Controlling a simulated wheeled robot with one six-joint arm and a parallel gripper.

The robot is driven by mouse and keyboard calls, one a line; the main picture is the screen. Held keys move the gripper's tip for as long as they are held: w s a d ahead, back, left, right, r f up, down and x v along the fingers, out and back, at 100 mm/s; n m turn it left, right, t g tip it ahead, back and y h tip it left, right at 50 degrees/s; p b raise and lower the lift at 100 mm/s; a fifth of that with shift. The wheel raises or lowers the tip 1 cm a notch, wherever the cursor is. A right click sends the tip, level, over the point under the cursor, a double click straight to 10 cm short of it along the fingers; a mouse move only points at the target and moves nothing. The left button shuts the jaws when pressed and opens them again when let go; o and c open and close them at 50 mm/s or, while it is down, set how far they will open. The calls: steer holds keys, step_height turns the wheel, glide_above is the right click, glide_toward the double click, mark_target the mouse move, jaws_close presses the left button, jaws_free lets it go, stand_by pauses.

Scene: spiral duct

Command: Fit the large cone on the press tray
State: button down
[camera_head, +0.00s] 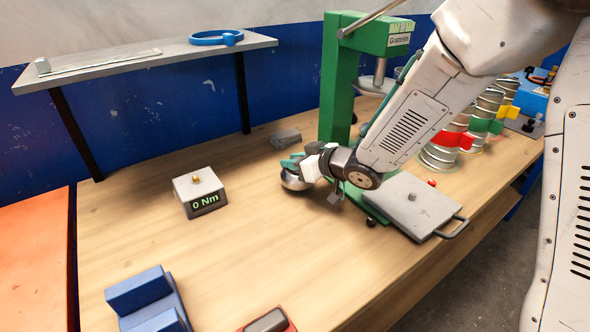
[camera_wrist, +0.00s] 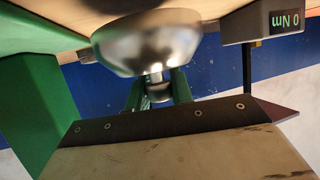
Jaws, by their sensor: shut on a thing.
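My gripper (camera_head: 294,163) is shut on a shiny, rounded metal cone (camera_head: 293,183), held left of the green press. In the wrist view the cone (camera_wrist: 147,42) fills the top centre, its narrow stem between my teal fingers (camera_wrist: 158,90). Whether it touches the bench is hard to tell. The press tray (camera_head: 415,205) is a flat grey plate with a small central peg and a handle at its front right. It lies right of my gripper, apart from the cone, with nothing else on it. My forearm hides part of the press.
The green press (camera_head: 341,75) stands behind my forearm. A box reading 0 Nm (camera_head: 200,192) is to the left, blue blocks (camera_head: 146,295) at front left. Spiral ducts with coloured clamps (camera_head: 440,150) stand right. A shelf (camera_head: 150,62) overhangs the back. The bench's middle front is clear.

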steer(key=shift+f, duration=1.3)
steer(key=shift+f, duration=0.1)
steer(key=c, duration=1.2)
jaws_free()
steer(key=shift+f, duration=0.1)
steer(key=shift+c, duration=0.2)
steer(key=shift+r, duration=0.2)
steer(key=v, duration=1.2)
